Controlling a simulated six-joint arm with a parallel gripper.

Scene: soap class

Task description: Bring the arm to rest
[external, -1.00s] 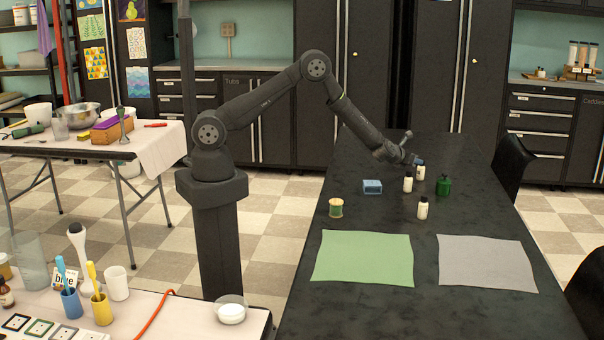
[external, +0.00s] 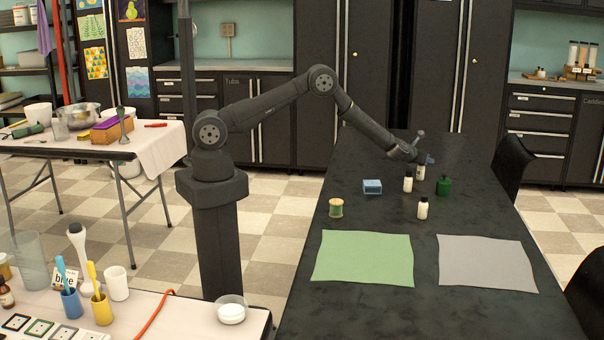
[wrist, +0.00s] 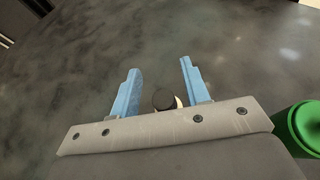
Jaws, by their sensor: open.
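My gripper (external: 428,160) is over the far part of the black table (external: 350,300), near a group of bottles. Its two blue fingers (wrist: 159,64) are open and apart in the wrist view, with only bare table between their tips. A white bottle with a dark cap (wrist: 164,99) shows between the finger bases, close to the gripper body. In the external view my gripper partly overlaps one white bottle (external: 420,174). Whether anything touches is not clear.
Nearby stand a green bottle (external: 443,187), also in the wrist view (wrist: 303,128), and white bottles (external: 408,184) (external: 423,210). A blue block (external: 372,187) and a green-wrapped spool (external: 336,208) are left. Green (external: 362,259) and grey (external: 487,264) mats lie in front.

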